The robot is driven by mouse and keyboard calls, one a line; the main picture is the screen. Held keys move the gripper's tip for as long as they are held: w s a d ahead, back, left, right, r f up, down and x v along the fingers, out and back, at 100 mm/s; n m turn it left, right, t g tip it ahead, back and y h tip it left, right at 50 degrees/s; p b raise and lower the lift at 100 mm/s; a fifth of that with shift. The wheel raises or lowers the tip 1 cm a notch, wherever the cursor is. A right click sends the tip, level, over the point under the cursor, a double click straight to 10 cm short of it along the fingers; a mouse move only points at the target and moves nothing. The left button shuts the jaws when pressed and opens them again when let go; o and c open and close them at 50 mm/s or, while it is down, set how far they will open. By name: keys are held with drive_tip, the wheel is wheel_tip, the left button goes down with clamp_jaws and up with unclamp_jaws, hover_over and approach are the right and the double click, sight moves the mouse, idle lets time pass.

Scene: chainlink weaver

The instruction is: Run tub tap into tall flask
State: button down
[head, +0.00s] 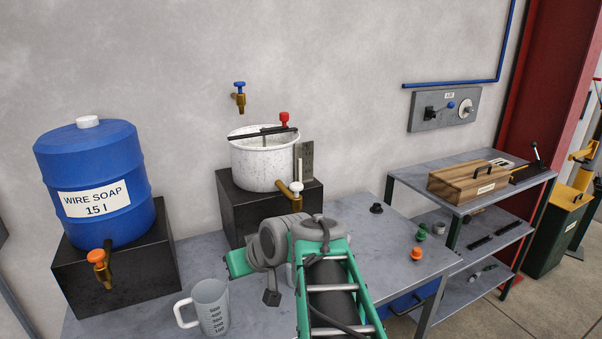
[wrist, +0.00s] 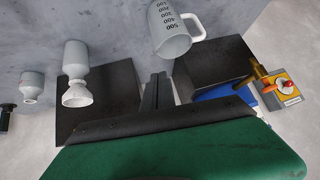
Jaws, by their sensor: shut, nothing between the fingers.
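The white speckled tub (head: 255,170) stands on a black block at the back. Its brass tap (head: 290,197) with a pale handle sticks out at the front. In the wrist view a tall pale flask-like vessel (wrist: 76,57) with a flared mouth stands on the bench at left; I take it for the tall flask. A smaller pale vessel (wrist: 32,88) is beside it. In the head view my arm covers most of that area. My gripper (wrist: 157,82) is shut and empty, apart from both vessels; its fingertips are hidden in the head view.
A measuring jug (head: 210,307) stands front left, below the blue soap drum (head: 96,185) with an orange-handled tap (head: 99,264). A blue-handled wall tap (head: 239,97) is above the tub. Small black, green and orange pieces (head: 417,253) lie on the bench at right.

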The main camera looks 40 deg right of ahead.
drive_tip(key=s+d+r+m+t+h, duration=0.1)
drive_tip(key=s+d+r+t+h, duration=0.1)
drive_tip(key=d+r, duration=0.7)
drive_tip(key=s+d+r+m+t+h, duration=0.1)
drive_tip(key=s+d+r+t+h, duration=0.1)
drive_tip(key=d+r, duration=0.7)
drive_tip(key=shift+s+d+r+t, duration=0.25)
drive_tip(key=shift+s+d+t, duration=0.3)
drive_tip(key=shift+d+t, duration=0.5)
drive_tip(key=shift+a, duration=0.1)
drive_tip(key=p, duration=0.4)
hover_over(296, 190)
drive_tip(key=s, duration=0.1)
wheel_tip(296, 190, down, 2)
drive_tip(key=f, duration=0.2)
drive_tip(key=d+f, duration=0.1)
drive_tip(key=f, duration=0.1)
drive_tip(key=shift+s+f, duration=0.1)
drive_tip(key=shift+f, duration=0.15)
drive_tip(key=shift+a, duration=0.1)
